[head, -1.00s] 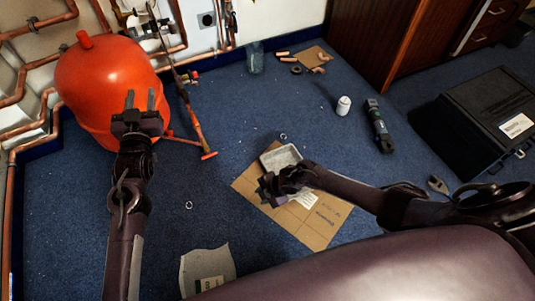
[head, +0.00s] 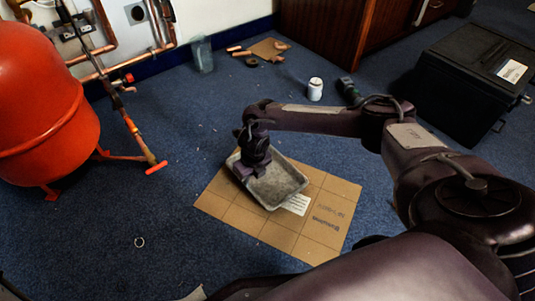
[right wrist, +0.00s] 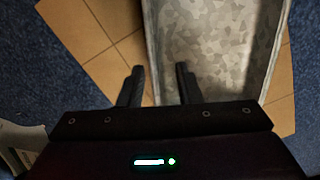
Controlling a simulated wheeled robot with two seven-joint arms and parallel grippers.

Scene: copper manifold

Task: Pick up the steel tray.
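The steel tray (head: 283,183) is a shallow, mottled grey rectangular pan lying on a flat cardboard sheet (head: 318,222). My right gripper (head: 247,174) is at the tray's left part and hides some of it in the head view. In the right wrist view the right gripper (right wrist: 160,76) is open. One finger is over the cardboard outside the tray (right wrist: 215,45) and the other is over its inside, with the tray's side wall between them. The wrist view does not show contact. My left gripper is out of view.
A red tank (head: 45,105) and copper pipes stand at the left. A black case (head: 478,80) is at the right. Blue carpet left of the cardboard is mostly clear.

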